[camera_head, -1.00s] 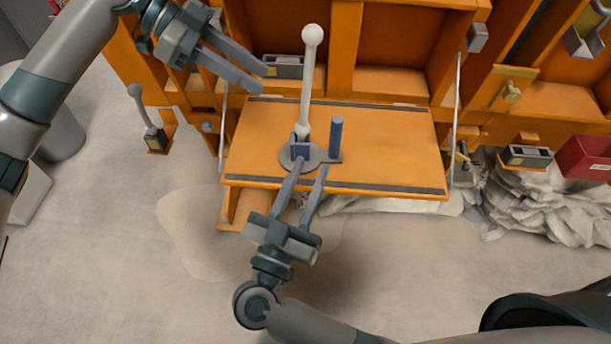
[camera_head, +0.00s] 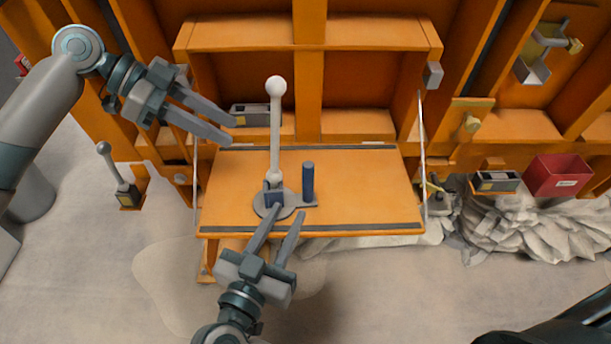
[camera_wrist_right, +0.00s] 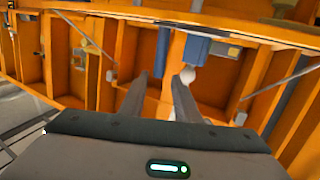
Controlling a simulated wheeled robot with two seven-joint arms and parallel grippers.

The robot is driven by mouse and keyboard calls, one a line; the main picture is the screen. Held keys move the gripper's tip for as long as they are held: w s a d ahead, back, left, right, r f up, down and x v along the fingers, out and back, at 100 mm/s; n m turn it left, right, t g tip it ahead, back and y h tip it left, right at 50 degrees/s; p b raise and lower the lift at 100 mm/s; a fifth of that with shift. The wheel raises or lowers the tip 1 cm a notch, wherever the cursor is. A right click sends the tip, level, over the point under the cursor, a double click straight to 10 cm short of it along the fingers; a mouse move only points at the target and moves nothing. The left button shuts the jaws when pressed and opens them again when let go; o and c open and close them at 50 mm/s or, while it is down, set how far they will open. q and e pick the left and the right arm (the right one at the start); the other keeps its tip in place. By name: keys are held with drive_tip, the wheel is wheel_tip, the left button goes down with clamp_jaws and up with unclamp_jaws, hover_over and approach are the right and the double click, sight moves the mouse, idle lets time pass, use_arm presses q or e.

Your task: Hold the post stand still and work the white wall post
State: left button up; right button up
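The post stand (camera_head: 304,199) is a grey disc with a side arm on a fold-down orange shelf. A dark blue peg (camera_head: 308,182) stands on its side arm. A white post (camera_head: 275,135) with a ball top rises from a blue socket on the disc. My right gripper (camera_head: 287,211) is open, its fingertips at the disc's front edge; I cannot tell if they touch it. In the right wrist view, its fingers (camera_wrist_right: 161,76) are apart near a white ball (camera_wrist_right: 188,76) and a blue part. My left gripper (camera_head: 233,131) is open and empty, left of the white post.
A pale ball-topped lever (camera_head: 117,175) sits on a bracket at the left. Orange cabinet compartments rise behind the shelf (camera_head: 365,185), held by stays at both sides. A red bin (camera_head: 558,176) and crumpled grey material (camera_head: 545,228) are at the right. The shelf's right half is clear.

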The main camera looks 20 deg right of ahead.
drive_tip(key=x, duration=1.6)
drive_tip(key=shift+w+d, duration=0.1)
drive_tip(key=shift+w, duration=0.05)
use_arm(q)
drive_tip(key=shift+o, duration=0.5)
use_arm(e)
clamp_jaws()
use_arm(q)
drive_tip(key=n+t+h, duration=0.7)
drive_tip(key=n+t, duration=0.1)
drive_tip(key=t, duration=0.3)
approach(275, 150)
drive_tip(key=shift+w+d+f, duration=0.15)
drive_tip(key=shift+w+d, duration=0.65)
drive_tip(key=shift+d, duration=0.05)
